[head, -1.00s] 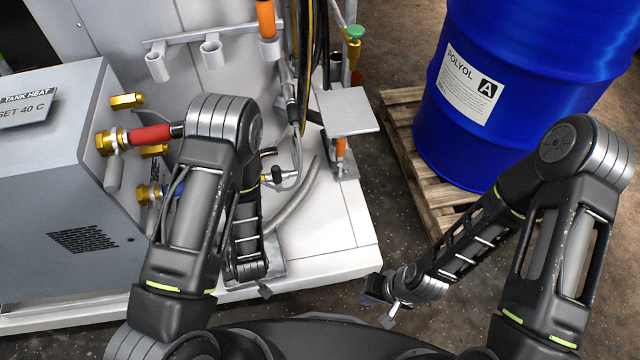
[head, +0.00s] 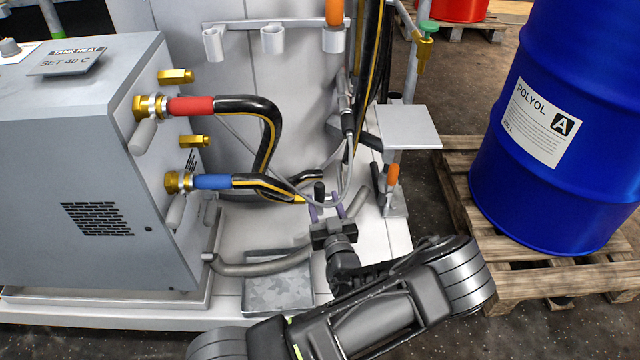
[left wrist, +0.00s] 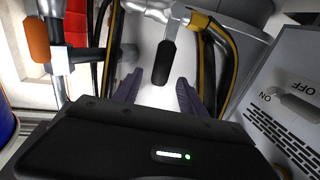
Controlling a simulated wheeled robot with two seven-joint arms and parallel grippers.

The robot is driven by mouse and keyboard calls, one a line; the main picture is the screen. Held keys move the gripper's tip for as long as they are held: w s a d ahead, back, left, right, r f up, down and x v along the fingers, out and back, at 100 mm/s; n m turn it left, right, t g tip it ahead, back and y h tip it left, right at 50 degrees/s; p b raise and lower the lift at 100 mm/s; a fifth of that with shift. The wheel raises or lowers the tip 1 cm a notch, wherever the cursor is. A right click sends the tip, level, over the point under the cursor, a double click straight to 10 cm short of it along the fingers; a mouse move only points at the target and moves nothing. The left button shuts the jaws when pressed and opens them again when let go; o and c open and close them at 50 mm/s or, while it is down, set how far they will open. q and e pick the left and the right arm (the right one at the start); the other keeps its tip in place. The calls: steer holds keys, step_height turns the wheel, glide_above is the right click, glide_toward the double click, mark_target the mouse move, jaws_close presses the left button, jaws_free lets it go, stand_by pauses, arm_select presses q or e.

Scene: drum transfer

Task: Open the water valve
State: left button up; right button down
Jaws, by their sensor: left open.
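A valve with a black lever handle (left wrist: 164,62) and a silver body (left wrist: 150,10) is ahead of my left gripper in the left wrist view. No label on it is readable. In the head view the black handle (head: 319,190) stands up by the purple fingertips, above the skid floor. My left gripper (head: 327,212) is open and empty, and it also shows in the left wrist view (left wrist: 157,88). The handle's tip lies in line with the gap between the fingers. I cannot tell whether it is inside the gap. My right gripper is out of view.
The grey tank heat box (head: 90,170) stands at left, with a red-sleeved hose (head: 190,106) and a blue-sleeved hose (head: 212,181). Dark hoses run close around the valve. A grey plate on a post (head: 405,128) and the blue polyol drum (head: 550,110) on a pallet (head: 470,225) are at right.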

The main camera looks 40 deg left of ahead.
mark_target(318, 184)
arm_select(q)
steer(key=b+x, duration=0.2)
steer(key=x, duration=0.5)
steer(key=shift+f, duration=0.1)
steer(key=shift+w+a, duration=0.2)
steer(key=shift+a, duration=0.15)
steer(key=shift+c, duration=0.3)
jaws_close()
stand_by(0.8)
